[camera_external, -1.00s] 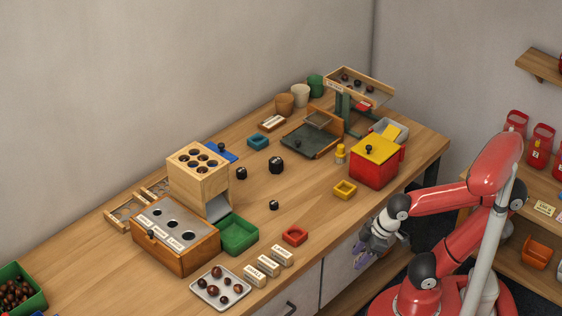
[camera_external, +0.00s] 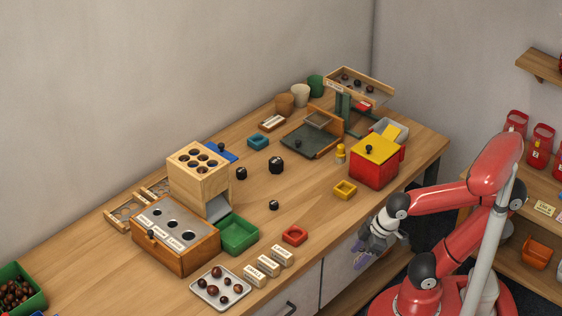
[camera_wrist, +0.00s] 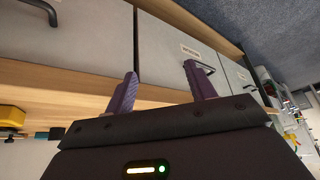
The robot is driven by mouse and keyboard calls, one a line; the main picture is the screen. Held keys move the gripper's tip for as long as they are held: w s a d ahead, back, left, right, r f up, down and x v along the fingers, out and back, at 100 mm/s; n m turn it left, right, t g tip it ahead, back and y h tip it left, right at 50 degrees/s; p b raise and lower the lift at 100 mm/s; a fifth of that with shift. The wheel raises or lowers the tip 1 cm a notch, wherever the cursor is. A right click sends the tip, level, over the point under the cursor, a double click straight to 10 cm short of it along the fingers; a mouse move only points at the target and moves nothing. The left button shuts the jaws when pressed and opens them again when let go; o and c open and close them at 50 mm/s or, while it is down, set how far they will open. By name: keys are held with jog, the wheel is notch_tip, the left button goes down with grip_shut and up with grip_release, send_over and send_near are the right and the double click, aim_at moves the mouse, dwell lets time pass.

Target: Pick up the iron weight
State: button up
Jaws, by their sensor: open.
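Three small dark, knobbed pieces that look like iron weights stand on the wooden bench: the largest (camera_external: 276,165), a middle-sized one (camera_external: 241,173) to its left, and the smallest (camera_external: 273,205) nearer the front. I cannot tell which one the task names. My gripper (camera_external: 358,250) is open and empty, off the bench's front edge, to the right of and apart from all three. In the wrist view, my purple fingers (camera_wrist: 159,75) are spread in front of the drawer fronts. None of the dark pieces can be made out there.
A red box with a yellow lid (camera_external: 375,162), a yellow tray (camera_external: 345,190) and a red tray (camera_external: 294,236) stand near the front edge. A green tray (camera_external: 238,234) and a wooden block with holes (camera_external: 198,179) are left of the weights. The mid-bench is fairly clear.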

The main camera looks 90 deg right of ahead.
jog(key=shift+m+h, duration=0.3)
jog(key=shift+m, duration=0.2)
jog(key=w+d+r, duration=0.2)
jog(key=w, duration=0.2)
jog(key=w+d+r+b, duration=0.1)
jog(key=w+d+r, duration=0.1)
jog(key=w+r, duration=0.1)
jog(key=w+d+r, duration=0.2)
jog(key=w, duration=0.3)
jog(key=shift+w+d+r, duration=0.2)
jog(key=shift+w+r, duration=0.1)
jog(key=w+d+r+b, duration=0.1)
jog(key=w+d+r, duration=0.1)
jog(key=w+d, duration=0.55)
jog(key=m+b, duration=0.1)
jog(key=b, duration=0.1)
send_near(242, 170)
jog(key=f, duration=0.2)
jog(key=shift+t+h, duration=0.3)
jog(key=shift+t, duration=0.1)
jog(key=x, duration=0.7)
jog(key=shift+w+a, duration=0.15)
jog(key=shift+w, duration=0.05)
jog(key=shift+c, duration=0.4)
